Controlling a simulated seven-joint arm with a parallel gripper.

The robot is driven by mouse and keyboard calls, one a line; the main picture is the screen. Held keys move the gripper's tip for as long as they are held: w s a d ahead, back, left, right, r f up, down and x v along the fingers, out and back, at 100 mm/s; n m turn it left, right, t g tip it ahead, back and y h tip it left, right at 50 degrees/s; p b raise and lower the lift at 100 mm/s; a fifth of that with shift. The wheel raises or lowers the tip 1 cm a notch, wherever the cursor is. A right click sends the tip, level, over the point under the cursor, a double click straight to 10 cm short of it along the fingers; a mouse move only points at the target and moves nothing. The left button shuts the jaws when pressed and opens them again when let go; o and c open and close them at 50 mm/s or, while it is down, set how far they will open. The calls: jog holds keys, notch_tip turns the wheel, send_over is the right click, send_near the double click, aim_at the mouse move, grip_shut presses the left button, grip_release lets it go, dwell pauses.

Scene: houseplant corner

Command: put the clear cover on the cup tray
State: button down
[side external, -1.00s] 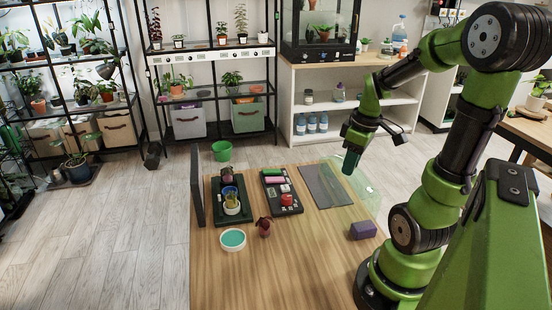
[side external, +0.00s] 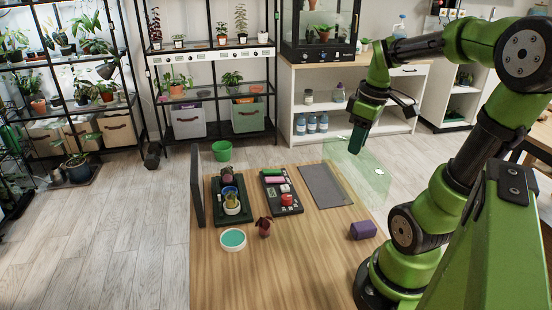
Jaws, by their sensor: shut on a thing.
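The clear cover (side external: 362,165) is a see-through, faintly green sheet-like shape in the side external view. My gripper (side external: 357,140) is shut on it and holds it in the air above the table's far right edge. The cover's exact outline is hard to see. The cup tray (side external: 217,216) is dark green and sits at the left of the table. Several small cups or pots with plants stand in it, among them a blue one (side external: 230,192) and a white one (side external: 232,208). My gripper is well to the right of the tray, and apart from it.
A dark upright panel (side external: 197,187) stands left of the tray. A black organizer (side external: 293,208) with small items and a grey mat (side external: 325,186) lie right of it. The front table is clear.

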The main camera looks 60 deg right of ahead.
jog(key=shift+r, duration=0.85)
jog(key=shift+w+a+f, duration=0.25)
jog(key=shift+w, duration=0.05)
jog(key=shift+w+a+f, duration=0.65)
jog(key=shift+w+a, duration=1)
jog(key=shift+w, duration=3.5)
jog(key=shift+w+a+f, duration=0.6)
jog(key=shift+w+a, duration=1.05)
jog(key=shift+w, duration=3.55)
jog(key=shift+w+a+f, duration=0.65)
jog(key=shift+w+a, duration=1)
jog(key=shift+w, duration=3.5)
notch_tip(320, 180, down, 8)
jog(key=shift+r, duration=0.15)
